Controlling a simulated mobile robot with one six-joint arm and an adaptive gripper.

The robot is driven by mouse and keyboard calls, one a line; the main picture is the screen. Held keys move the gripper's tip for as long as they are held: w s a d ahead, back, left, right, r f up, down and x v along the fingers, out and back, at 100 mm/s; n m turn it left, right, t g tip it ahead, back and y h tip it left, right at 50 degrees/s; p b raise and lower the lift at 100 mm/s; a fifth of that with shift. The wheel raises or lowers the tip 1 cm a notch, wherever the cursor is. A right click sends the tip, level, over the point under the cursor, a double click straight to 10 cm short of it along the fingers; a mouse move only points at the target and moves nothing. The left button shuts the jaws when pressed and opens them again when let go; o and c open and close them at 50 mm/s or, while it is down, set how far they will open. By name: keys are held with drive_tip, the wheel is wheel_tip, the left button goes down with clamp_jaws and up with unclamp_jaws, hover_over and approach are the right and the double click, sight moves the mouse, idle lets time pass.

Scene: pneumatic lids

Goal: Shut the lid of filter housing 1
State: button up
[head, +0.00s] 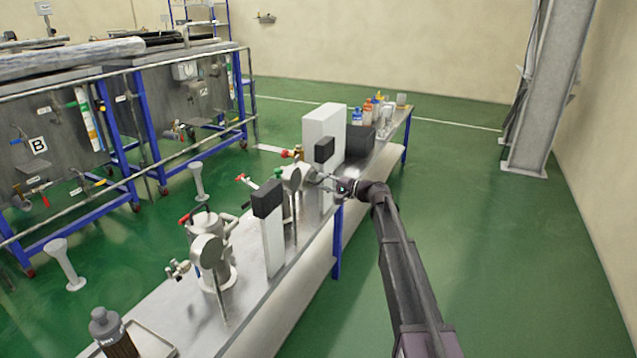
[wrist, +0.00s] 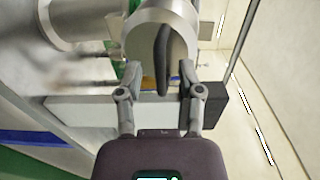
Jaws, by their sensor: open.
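Two metal filter housings stand on the bench (head: 245,320) in the head view; I can read no number on either. The near housing (head: 217,272) has a round grey lid (head: 208,251) standing open on its right side. The farther housing's round lid (head: 291,178) also stands upright, and the body behind it is largely hidden. My gripper (head: 316,178) is just right of this farther lid. In the wrist view my gripper (wrist: 160,75) is open, its fingers on either side of a dark elongated handle (wrist: 162,62) in front of a round metal part (wrist: 150,18). Contact cannot be told.
A white block with a black top (head: 273,245) stands between the housings. A tall white block (head: 323,125) and a black box (head: 358,141) stand beyond the farther housing. Bottles (head: 368,110) are at the far end. Open green floor (head: 450,200) lies right of the bench.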

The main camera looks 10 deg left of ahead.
drive_tip(key=shift+w+a, duration=0.2)
drive_tip(key=shift+a, duration=0.4)
